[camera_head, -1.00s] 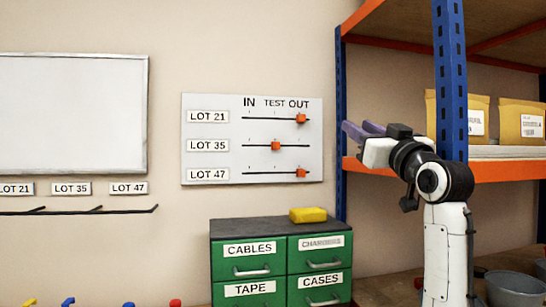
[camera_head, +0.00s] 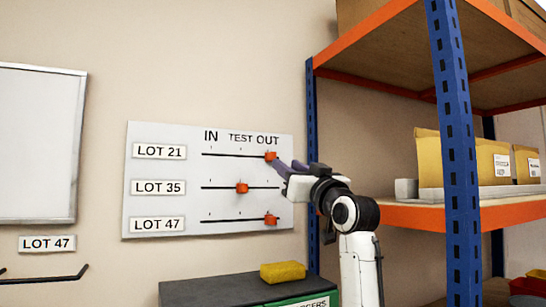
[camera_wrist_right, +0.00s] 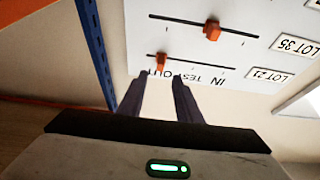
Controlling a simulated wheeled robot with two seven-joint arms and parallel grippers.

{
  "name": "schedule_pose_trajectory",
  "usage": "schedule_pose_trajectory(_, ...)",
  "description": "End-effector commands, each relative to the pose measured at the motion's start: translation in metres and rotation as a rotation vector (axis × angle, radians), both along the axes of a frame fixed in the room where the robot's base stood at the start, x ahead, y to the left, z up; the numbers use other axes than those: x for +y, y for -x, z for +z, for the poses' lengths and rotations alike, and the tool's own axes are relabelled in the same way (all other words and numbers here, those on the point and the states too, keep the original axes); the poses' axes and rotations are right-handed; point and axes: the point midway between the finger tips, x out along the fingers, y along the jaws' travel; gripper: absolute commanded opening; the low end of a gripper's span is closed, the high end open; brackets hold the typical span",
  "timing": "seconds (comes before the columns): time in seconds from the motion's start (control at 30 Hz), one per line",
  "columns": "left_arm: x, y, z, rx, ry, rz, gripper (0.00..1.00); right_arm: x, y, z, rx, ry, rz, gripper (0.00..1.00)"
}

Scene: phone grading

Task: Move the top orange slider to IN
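The white slider board (camera_head: 140,215) hangs on the wall with three horizontal tracks. The top orange slider (camera_head: 271,156) is at the OUT end of the LOT 21 track. My right gripper (camera_head: 281,167) is just right of and slightly below it in the head view. In the right wrist view, which shows the board upside down, the top slider (camera_wrist_right: 162,62) lies just beyond and between the fingertips of my right gripper (camera_wrist_right: 158,80). The two purple-grey fingers are apart with nothing between them. Contact cannot be told. My left gripper is not in view.
The LOT 35 slider (camera_head: 242,188) is at TEST and the LOT 47 slider (camera_head: 270,219) is at OUT. A blue-and-orange rack (camera_head: 460,200) stands to the right. A yellow block (camera_head: 283,272) sits on the cabinet (camera_head: 215,291) below. The wall in front of the board is clear.

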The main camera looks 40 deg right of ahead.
Motion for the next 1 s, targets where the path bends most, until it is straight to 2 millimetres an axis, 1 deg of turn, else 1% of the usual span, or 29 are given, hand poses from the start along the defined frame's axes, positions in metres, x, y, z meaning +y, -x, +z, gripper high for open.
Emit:
schedule_pose_trajectory(0.03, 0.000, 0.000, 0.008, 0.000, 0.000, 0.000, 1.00, -0.003, -0.010, 0.008, 0.002, -0.003, 0.002, 0.31)
schedule_pose_trajectory(0.2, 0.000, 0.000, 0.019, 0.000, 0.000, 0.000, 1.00, -0.012, -0.038, 0.020, 0.003, -0.003, 0.002, 0.31)
schedule_pose_trajectory(0.4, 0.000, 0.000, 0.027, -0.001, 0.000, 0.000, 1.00, -0.018, -0.059, 0.028, 0.001, -0.001, 0.003, 0.31)
schedule_pose_trajectory(0.53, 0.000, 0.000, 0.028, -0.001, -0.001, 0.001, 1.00, -0.020, -0.065, 0.029, 0.001, 0.000, 0.002, 0.31)
schedule_pose_trajectory(0.8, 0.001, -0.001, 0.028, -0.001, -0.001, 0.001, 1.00, -0.020, -0.066, 0.029, 0.000, 0.000, 0.001, 0.31)
schedule_pose_trajectory(0.87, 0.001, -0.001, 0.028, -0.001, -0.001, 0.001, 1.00, -0.020, -0.066, 0.029, 0.000, 0.000, 0.001, 0.21)
schedule_pose_trajectory(0.9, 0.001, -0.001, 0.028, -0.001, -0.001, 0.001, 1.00, -0.020, -0.066, 0.029, 0.000, 0.000, 0.001, 0.14)
schedule_pose_trajectory(1.0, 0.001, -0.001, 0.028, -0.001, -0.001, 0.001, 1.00, -0.020, -0.066, 0.029, 0.000, 0.000, 0.001, 0.00)
